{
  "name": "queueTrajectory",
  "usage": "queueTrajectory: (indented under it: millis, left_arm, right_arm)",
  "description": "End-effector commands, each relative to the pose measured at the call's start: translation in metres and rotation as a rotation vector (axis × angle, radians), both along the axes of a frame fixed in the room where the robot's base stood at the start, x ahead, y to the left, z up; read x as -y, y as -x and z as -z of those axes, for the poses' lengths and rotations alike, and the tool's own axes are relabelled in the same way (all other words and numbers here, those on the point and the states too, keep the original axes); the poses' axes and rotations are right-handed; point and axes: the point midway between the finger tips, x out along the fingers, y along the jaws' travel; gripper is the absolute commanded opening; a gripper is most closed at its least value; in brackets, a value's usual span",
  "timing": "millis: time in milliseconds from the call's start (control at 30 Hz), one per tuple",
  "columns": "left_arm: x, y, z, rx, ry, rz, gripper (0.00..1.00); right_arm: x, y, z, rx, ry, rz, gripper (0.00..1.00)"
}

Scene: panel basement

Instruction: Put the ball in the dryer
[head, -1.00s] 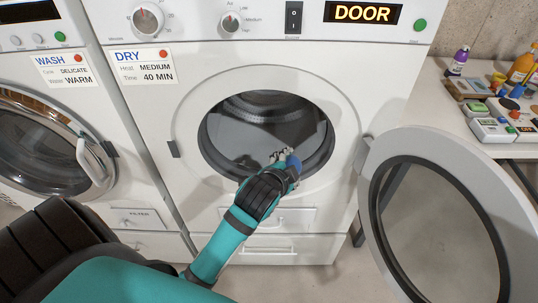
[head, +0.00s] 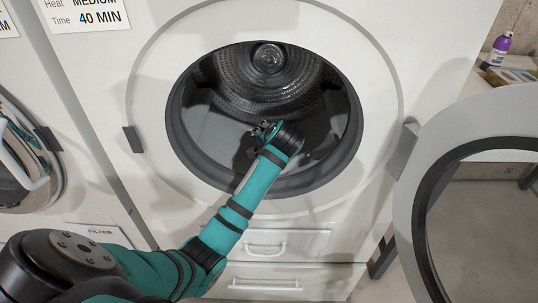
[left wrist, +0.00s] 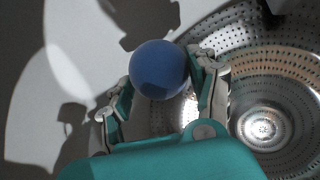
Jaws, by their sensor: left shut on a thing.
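The dryer (head: 375,195) stands in front of me with its round opening uncovered. Its door (head: 411,200) is swung wide open to the right. My left arm reaches into the opening, and my left gripper (head: 264,128) is inside the dark drum (head: 225,75). In the left wrist view the left gripper (left wrist: 165,95) is shut on the blue ball (left wrist: 158,69), held between its fingers. The perforated metal drum (left wrist: 275,70) shows behind and to the right of the ball there. In the head view I cannot make out the ball. My right gripper is out of view.
The washer (head: 25,150) is at the left. Drawers (head: 275,246) sit below the dryer opening. At the far right a table (head: 515,75) carries a purple bottle (head: 497,48). The grey rim (head: 349,130) of the opening surrounds my arm.

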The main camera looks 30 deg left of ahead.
Motion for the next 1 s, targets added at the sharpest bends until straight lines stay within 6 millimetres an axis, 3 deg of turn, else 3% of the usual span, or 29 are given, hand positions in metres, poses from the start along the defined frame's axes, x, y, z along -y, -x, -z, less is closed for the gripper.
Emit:
queueTrajectory:
  millis: [400, 800, 833, 900, 1000]
  left_arm:
    - [0.000, 0.000, 0.051, 0.000, -0.002, 0.001, 0.30]
    - [0.000, 0.000, 0.055, 0.000, -0.001, 0.002, 0.30]
    - [0.000, 0.000, 0.056, 0.000, -0.001, 0.002, 0.61]
    - [0.000, 0.000, 0.055, 0.001, -0.001, 0.002, 0.69]
    - [0.000, 0.000, 0.055, 0.001, -0.001, 0.002, 0.69]
  right_arm:
    - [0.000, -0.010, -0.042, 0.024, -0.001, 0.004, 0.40]
    - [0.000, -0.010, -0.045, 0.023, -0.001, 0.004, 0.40]
    - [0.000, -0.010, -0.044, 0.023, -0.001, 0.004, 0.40]
    - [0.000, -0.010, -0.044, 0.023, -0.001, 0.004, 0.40]
    - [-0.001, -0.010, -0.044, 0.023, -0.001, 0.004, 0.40]
